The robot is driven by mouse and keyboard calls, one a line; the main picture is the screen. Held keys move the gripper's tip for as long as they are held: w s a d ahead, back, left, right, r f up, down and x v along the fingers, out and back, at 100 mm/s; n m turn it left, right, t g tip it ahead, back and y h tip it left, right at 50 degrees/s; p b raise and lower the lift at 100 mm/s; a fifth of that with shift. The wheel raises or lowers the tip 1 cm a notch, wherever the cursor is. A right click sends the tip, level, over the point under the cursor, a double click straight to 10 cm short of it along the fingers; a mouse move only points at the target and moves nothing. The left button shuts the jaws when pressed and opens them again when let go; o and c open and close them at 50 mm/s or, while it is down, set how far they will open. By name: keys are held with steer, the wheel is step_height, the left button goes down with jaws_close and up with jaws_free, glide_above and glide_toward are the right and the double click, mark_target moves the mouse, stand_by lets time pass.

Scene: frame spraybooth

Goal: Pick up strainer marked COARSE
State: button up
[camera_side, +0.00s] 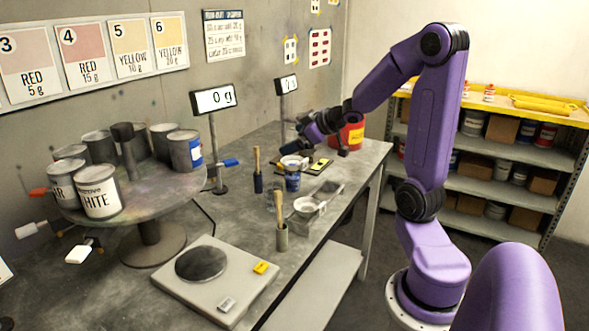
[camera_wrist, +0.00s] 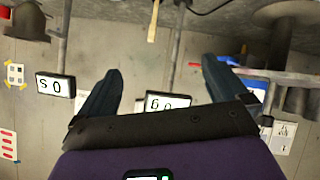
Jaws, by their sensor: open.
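Two pale, cup-like items that look like strainers show in the side view. The other strainer (camera_side: 306,206) is nearer, at a grey metal holder (camera_side: 325,203). No COARSE marking is legible on either, so I cannot tell which is which. My gripper (camera_side: 307,132) is above the far part of the bench, beyond both strainers. In the wrist view my gripper (camera_wrist: 161,74) has its fingers spread, nothing between them, facing the wall. No strainer can be made out there.
A round stand (camera_side: 150,195) with several paint cans is on the left. A scale (camera_side: 215,280) lies on the near bench. Brushes stand in a grey cup (camera_side: 282,237) and a dark cup (camera_side: 258,182). A red can (camera_side: 352,134) is behind my gripper. Two displays stand along the wall.

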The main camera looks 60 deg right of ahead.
steer(key=s+d+f+m+t+y, duration=0.1)
steer(key=s+d+m+t, duration=0.15)
steer(key=s+d, duration=0.85)
glide_toward(306, 160)
steer(key=x, duration=1.2)
steer(key=shift+w+a+f, duration=0.1)
steer(key=shift+w+f, duration=0.05)
steer(key=c, duration=1.1)
